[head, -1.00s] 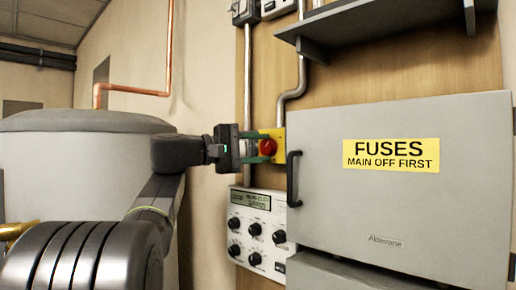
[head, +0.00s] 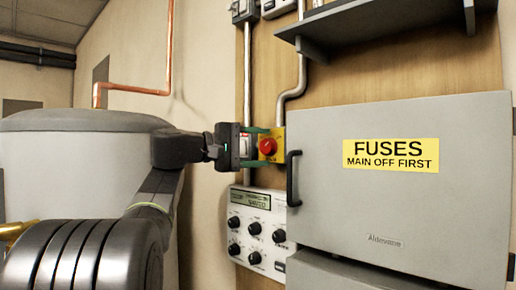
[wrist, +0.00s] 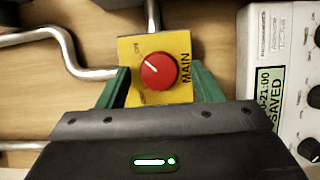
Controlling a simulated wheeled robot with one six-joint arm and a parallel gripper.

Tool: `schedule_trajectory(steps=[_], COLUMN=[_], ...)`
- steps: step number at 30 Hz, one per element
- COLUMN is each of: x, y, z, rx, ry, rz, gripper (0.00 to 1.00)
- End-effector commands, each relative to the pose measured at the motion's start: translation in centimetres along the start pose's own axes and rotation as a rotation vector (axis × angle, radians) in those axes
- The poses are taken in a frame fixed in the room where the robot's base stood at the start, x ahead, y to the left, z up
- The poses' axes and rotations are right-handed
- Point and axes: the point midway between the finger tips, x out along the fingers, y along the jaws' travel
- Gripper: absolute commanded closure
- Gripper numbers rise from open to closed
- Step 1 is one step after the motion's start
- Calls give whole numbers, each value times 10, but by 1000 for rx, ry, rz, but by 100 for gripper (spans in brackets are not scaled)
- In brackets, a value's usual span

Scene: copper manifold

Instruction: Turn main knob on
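The red main knob (head: 267,146) sits on a yellow plate (head: 279,134) on the wooden board, left of the fuse box. In the wrist view the knob (wrist: 158,70) carries a white pointer line slanting to the upper left. The plate (wrist: 184,93) reads MAIN, with small labels that are hard to read. My gripper (wrist: 162,85) is open, its green fingers on either side of the plate's near part and clear of the knob. In the head view my gripper (head: 259,146) has one finger above and one below the knob's level. It holds nothing.
A grey fuse box (head: 400,215) with a black handle (head: 293,178) stands close right of the knob. A white control panel (head: 257,232) with several black dials is below. Metal conduit (head: 301,75) runs above, and a grey shelf (head: 385,28) juts out at upper right.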

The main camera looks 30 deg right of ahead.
Motion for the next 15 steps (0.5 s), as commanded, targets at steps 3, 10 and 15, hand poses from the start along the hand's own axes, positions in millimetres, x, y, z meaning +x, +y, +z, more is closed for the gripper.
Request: schedule_trajectory(steps=[3, 10, 15], x=[0, -14, -47], y=[0, 0, -1], z=[0, -1, -2], rx=[0, 1, 1], ry=[0, 4, 7], rz=[1, 2, 1], gripper=[40, 40, 40])
